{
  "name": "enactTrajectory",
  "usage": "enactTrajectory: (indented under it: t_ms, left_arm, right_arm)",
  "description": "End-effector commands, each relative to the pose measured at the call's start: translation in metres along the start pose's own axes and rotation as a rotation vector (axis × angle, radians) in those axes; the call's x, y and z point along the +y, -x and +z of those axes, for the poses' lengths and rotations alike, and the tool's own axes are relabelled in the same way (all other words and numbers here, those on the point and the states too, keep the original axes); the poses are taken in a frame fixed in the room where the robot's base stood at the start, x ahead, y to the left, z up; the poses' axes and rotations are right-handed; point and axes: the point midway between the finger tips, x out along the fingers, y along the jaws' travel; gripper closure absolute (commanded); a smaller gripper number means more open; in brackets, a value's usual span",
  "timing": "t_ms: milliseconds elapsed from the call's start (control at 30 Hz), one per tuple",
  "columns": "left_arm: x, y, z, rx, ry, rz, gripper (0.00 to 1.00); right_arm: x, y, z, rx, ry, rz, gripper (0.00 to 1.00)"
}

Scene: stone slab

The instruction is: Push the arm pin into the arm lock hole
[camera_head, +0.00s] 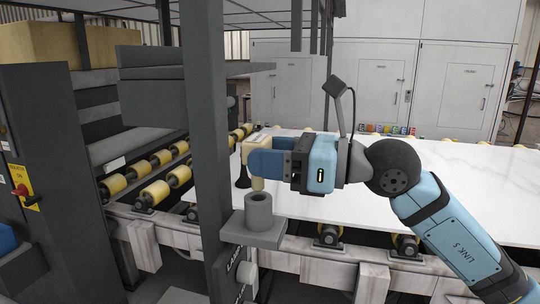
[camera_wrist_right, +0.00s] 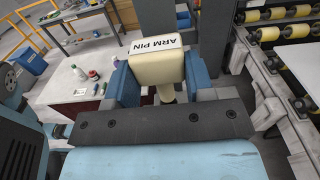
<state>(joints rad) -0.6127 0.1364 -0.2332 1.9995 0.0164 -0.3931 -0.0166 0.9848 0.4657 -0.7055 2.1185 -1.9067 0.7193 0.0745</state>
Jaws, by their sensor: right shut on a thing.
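The cream arm pin (camera_head: 256,140) has a block-shaped head and a narrower shaft. My right gripper (camera_head: 265,161) is shut on its head, with blue fingers on either side. The lower tip of the shaft shows just below the fingers. In the right wrist view the arm pin (camera_wrist_right: 160,66) sits between the fingers, with the label "ARM PIN" on its top face. The arm lock hole (camera_head: 259,197) is the opening of a grey upright collar on a bracket. The pin's tip is directly above it in the picture, seemingly with a small gap. My left gripper is not in view.
A grey vertical post (camera_head: 207,130) stands close to the left of the pin and collar. A white stone slab (camera_head: 440,185) lies on rollers behind my right arm. Yellow rollers (camera_head: 155,193) run at the left. A dark cone-shaped part (camera_head: 242,174) is behind the pin.

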Motion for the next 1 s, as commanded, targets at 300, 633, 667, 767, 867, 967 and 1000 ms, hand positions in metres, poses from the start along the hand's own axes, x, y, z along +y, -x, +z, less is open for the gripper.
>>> enactTrajectory:
  t_ms: [300,633,667,767,867,967,1000]
  left_arm:
    - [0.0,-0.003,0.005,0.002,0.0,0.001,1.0]
    - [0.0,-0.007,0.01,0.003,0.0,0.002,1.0]
    - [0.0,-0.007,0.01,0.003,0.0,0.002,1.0]
    - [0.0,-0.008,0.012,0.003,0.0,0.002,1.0]
    - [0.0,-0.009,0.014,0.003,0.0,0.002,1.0]
    - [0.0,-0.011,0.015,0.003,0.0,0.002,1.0]
    - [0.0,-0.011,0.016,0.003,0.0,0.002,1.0]
  right_arm:
    - [0.0,0.0,-0.008,-0.001,0.0,0.0,0.81]
    - [0.0,0.0,-0.016,-0.001,0.0,0.0,0.81]
    - [0.0,0.0,-0.017,-0.001,0.0,0.0,0.81]
    - [0.0,0.0,-0.019,-0.001,0.0,0.0,0.81]
    - [0.0,0.0,-0.022,-0.001,0.0,0.0,0.81]
    - [0.0,0.0,-0.024,-0.001,0.0,0.0,0.81]
    - [0.0,0.0,-0.025,-0.001,0.0,0.0,0.81]
